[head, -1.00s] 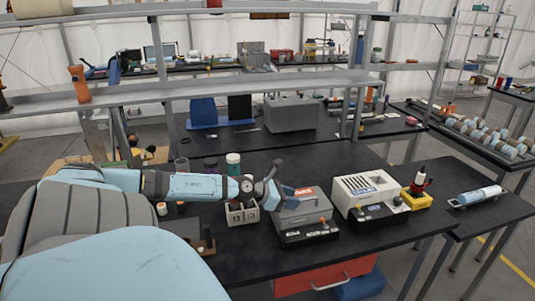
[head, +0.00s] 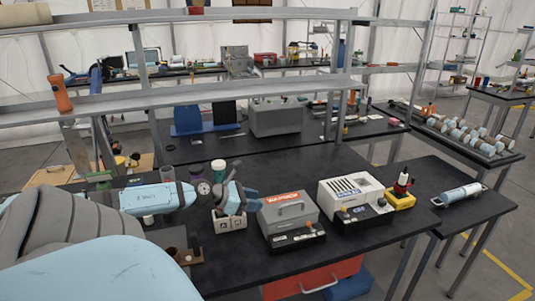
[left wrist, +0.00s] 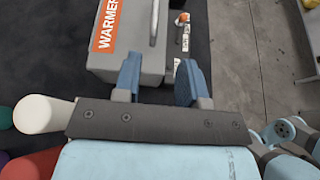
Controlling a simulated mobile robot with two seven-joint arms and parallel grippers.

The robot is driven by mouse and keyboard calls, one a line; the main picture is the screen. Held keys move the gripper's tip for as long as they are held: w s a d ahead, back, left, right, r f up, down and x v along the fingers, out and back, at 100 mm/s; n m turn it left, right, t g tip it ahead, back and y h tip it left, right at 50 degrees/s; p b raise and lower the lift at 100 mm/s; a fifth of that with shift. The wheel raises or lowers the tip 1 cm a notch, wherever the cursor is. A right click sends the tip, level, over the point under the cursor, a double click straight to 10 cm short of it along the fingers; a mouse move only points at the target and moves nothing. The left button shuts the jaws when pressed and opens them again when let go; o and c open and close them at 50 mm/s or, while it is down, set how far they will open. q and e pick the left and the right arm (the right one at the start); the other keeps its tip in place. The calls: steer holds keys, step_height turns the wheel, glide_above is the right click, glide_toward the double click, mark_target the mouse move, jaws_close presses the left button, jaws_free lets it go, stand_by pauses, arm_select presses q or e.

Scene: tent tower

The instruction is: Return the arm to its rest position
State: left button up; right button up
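My left arm reaches in from the left in the head view. Its gripper (head: 250,199) is above the black table, between a small white box (head: 233,222) and the grey warmer box (head: 288,209). In the left wrist view the two blue fingers (left wrist: 158,80) stand apart with nothing between them. The grey warmer (left wrist: 122,67) with its orange label lies beyond the fingertips. My right gripper is in neither view.
A white device (head: 350,194) and a yellow block (head: 401,200) stand right of the warmer. A metal shelf (head: 180,97) runs above the table's back. Bare table (head: 320,160) lies behind the warmer.

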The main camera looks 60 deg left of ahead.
arm_select(q)
steer(key=s+d+f+n+g+y, duration=0.2)
steer(key=s+d+f+n+y, duration=0.15)
steer(key=d+n, duration=0.6)
steer(key=s+d+f+n+g+y, duration=0.25)
steer(key=s+d+n, duration=0.3)
steer(key=n, duration=0.75)
steer(key=s+d+f+n+g+y, duration=0.1)
steer(key=s+d+f+n+y, duration=0.2)
steer(key=d+n, duration=0.7)
steer(key=s+d+n+g+h, duration=0.4)
steer(key=s+d+n+h, duration=0.15)
steer(key=d, duration=0.45)
arm_select(e)
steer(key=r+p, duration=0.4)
steer(key=p, duration=0.1)
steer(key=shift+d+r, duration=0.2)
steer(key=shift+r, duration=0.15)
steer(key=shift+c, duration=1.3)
arm_select(q)
steer(key=w+d+f+m+t+h, duration=0.1)
steer(key=w+d+f+t+h, duration=0.2)
steer(key=w+d+f+t, duration=0.3)
step_height(320, 180, down, 3)
steer(key=shift+w+d+r+t, duration=0.2)
steer(key=shift+w+d+t, duration=0.15)
steer(key=shift+t, duration=0.4)
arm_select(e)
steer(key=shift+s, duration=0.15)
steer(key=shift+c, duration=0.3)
